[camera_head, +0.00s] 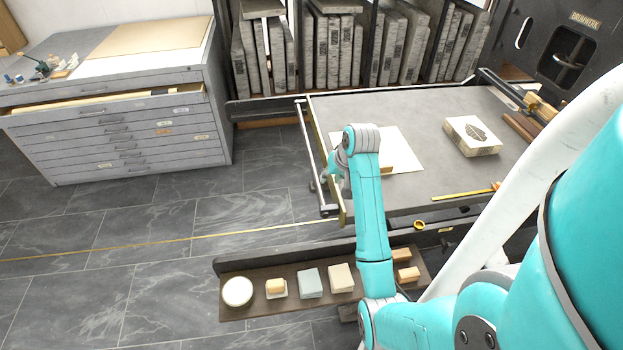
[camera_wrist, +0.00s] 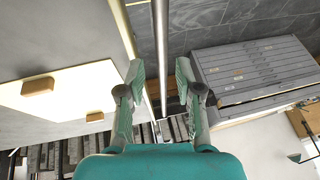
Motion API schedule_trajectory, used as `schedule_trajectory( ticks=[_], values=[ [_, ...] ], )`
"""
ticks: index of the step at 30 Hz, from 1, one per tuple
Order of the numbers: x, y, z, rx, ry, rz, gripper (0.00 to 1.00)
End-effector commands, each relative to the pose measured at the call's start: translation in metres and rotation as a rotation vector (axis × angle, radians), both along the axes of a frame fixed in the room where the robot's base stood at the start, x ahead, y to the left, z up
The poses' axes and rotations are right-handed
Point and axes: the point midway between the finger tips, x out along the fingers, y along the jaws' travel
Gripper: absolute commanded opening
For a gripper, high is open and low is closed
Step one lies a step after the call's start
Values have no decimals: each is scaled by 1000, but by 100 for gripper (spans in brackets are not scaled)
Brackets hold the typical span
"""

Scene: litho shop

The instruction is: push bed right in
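The press bed (camera_head: 420,108) is a wide grey slab on the frame in the head view, with a brass strip along its left end. A thin metal handle bar (camera_head: 308,145) runs along that end, a little apart from it. My gripper (camera_head: 333,182) is at this end, partly hidden by my arm. In the wrist view my gripper (camera_wrist: 158,82) is open, with the bar (camera_wrist: 160,45) running between its spread fingers. No clear contact with the bar shows. The bed (camera_wrist: 60,50) lies to the left there.
A white sheet (camera_head: 404,152) and a leaf-printed stone (camera_head: 472,136) lie on the bed. A low shelf (camera_head: 240,312) with blocks and a round tin stands in front. A flat-file cabinet (camera_head: 120,135) with a drawer partly open is left. Floor left of the bed is clear.

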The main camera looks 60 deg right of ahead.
Motion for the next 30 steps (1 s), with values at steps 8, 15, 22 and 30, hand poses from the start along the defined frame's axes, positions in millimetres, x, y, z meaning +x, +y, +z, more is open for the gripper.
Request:
schedule_trajectory(
  ticks=[8, 15, 22, 30],
  values=[
    [7, -4, -19, 5, 4, 0, 35],
    [24, -11, -58, 4, 4, 0, 35],
    [36, -17, -86, 3, 3, -1, 35],
    [41, -19, -97, 1, 2, -1, 35]
  ],
)
